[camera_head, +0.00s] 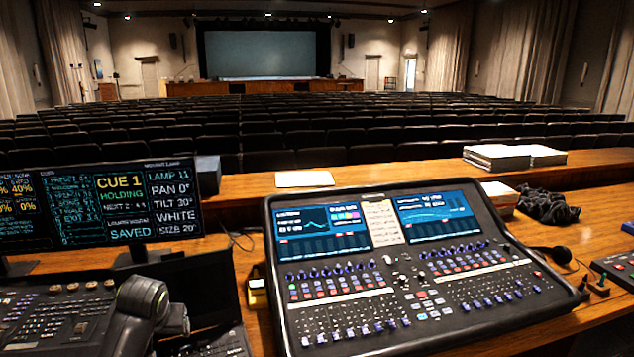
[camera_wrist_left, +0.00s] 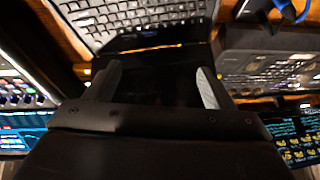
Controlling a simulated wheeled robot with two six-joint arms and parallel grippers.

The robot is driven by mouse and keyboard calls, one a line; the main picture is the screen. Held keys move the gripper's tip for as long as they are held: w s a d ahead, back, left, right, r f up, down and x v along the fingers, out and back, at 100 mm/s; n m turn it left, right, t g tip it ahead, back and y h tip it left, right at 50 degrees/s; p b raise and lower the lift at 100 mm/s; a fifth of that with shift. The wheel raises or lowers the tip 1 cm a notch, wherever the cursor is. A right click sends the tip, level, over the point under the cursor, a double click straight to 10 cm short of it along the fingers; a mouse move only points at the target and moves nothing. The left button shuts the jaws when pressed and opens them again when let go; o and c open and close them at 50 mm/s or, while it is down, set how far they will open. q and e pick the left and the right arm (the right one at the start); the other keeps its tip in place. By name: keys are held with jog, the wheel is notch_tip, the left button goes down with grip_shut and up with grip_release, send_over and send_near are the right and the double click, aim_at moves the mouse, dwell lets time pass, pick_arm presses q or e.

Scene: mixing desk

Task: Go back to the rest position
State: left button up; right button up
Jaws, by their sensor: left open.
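My left arm shows in the head view at the lower left, over the dark control desk (camera_head: 60,312) with its keys and knobs. My left gripper (camera_wrist_left: 157,86) shows in the wrist view, its two fingers well apart with only a dark surface seen between them, and it holds nothing. My right gripper is in neither view. The mixing console (camera_head: 400,275), with two lit screens, stands to the right of my left arm.
Cue monitors (camera_head: 122,208) stand at the left. A keyboard (camera_wrist_left: 135,18) lies beyond my fingers in the wrist view. A microphone (camera_head: 553,254), a black cloth (camera_head: 545,206) and paper stacks (camera_head: 505,157) are at the right. Rows of seats (camera_head: 330,135) fill the hall behind.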

pick_arm(q)
jog(key=s+d+f+m, duration=0.1)
jog(key=s+f, duration=1.1)
jog(key=s, duration=0.5)
jog(key=s+d+f+g, duration=0.1)
jog(key=s+d+g, duration=0.1)
jog(key=s, duration=2)
notch_tip(320, 180, down, 26)
jog(key=a+g+h, duration=0.1)
jog(key=a, duration=0.1)
jog(key=s+d+f+g, duration=0.1)
jog(key=s+f, duration=1.3)
jog(key=f, duration=0.1)
jog(key=shift+s+d+m+h, duration=0.3)
jog(key=shift+s+d, duration=0.05)
jog(key=shift+s, duration=0.05)
